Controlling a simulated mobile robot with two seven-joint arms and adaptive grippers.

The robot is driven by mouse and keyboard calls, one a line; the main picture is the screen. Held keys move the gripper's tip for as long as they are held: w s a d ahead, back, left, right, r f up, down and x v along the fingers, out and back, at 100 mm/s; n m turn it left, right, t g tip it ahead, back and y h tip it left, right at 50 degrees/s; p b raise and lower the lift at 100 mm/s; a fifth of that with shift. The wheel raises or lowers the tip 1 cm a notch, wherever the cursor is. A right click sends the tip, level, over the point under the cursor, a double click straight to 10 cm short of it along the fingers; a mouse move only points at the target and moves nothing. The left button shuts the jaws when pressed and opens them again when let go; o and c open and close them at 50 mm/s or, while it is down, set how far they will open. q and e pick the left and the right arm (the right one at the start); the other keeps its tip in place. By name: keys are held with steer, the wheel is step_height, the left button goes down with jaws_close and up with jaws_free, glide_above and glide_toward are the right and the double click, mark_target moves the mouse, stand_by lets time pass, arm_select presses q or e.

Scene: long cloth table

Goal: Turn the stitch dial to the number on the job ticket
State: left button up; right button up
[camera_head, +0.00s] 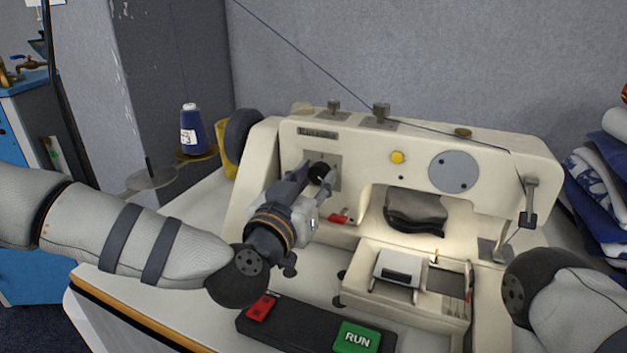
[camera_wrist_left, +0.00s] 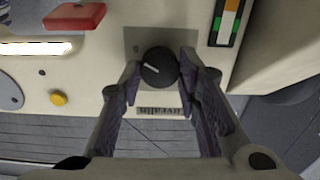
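The stitch dial is a round black knob on a grey plate on the front of the cream sewing machine (camera_head: 345,150). In the left wrist view the dial (camera_wrist_left: 158,68) has a pale pointer line slanting across its face. My left gripper (camera_head: 310,175) reaches the dial; in the left wrist view its two fingers (camera_wrist_left: 160,75) stand on either side of the knob, with narrow gaps showing. The dial (camera_head: 320,172) is partly hidden by the fingers in the head view. My right gripper is out of view; only its arm shows. I cannot make out a job ticket.
A red lever (camera_head: 338,218) sits just below the dial, and a yellow button (camera_head: 397,157) is to its right. A pedestal with a green RUN button (camera_head: 357,338) and a red button (camera_head: 261,307) lies in front. A blue thread spool (camera_head: 191,130) stands left. Folded cloth (camera_head: 600,190) is piled right.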

arm_select(q)
steer(key=shift+n, duration=0.4)
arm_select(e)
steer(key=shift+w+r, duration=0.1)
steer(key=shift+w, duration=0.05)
arm_select(q)
steer(key=shift+r+n+p, duration=0.15)
steer(key=shift+n+p, duration=0.15)
steer(key=shift+n, duration=0.3)
steer(key=n, duration=0.3)
steer(key=shift+n+p, duration=0.3)
steer(key=n, duration=0.3)
steer(key=shift+n, duration=1.5)
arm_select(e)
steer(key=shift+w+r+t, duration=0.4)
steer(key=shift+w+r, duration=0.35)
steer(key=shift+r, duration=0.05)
arm_select(q)
steer(key=o, duration=1.1)
steer(key=shift+o, duration=0.2)
